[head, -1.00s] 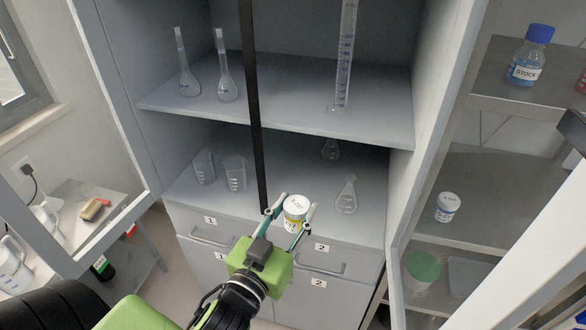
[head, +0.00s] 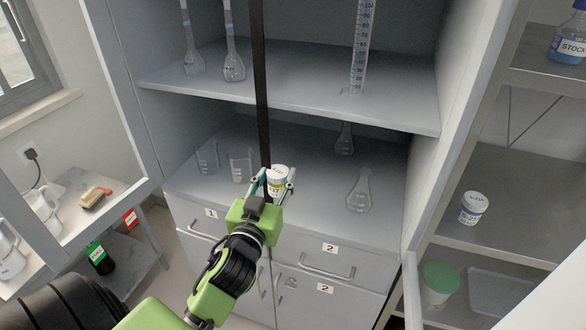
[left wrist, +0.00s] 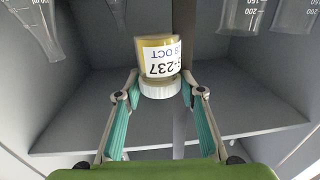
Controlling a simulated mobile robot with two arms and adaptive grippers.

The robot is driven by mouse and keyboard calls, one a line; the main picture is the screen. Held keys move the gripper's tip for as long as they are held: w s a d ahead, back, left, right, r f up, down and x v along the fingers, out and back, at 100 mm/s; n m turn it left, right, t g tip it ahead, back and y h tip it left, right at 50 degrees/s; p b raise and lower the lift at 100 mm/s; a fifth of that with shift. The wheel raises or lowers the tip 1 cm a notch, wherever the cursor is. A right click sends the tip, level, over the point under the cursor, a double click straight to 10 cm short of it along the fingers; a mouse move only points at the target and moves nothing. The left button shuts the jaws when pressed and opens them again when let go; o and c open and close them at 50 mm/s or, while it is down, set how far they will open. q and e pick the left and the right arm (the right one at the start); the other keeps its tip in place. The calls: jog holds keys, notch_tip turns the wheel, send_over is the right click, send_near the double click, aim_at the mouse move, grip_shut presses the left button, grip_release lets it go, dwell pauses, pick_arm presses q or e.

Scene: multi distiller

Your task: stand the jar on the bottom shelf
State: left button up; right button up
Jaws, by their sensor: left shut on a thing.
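My right gripper is not in view.
A dark upright bar (head: 261,90) stands at the front of the cabinet. Two beakers (head: 240,167) stand left on the bottom shelf, conical flasks (head: 360,190) right. The upper shelf (head: 300,95) holds glassware. Another white-lidded jar (head: 474,207) stands on a shelf at right.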

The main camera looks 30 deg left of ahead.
pick_arm(q)
jog(key=d+p+x, duration=0.1)
jog(key=x, duration=0.9)
jog(key=f, duration=0.4)
jog(key=f+b, duration=0.1)
jog(key=f, duration=0.1)
jog(key=shift+w+a+f, duration=0.15)
jog(key=shift+w+f, duration=0.15)
jog(key=shift+w, duration=0.05)
jog(key=shift+w+f, duration=0.25)
jog(key=shift+f, duration=0.05)
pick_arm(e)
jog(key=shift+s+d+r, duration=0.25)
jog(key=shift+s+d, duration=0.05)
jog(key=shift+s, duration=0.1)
pick_arm(q)
jog(key=shift+f, duration=0.15)
jog(key=o, duration=1.1)
jog(key=shift+o, duration=0.2)
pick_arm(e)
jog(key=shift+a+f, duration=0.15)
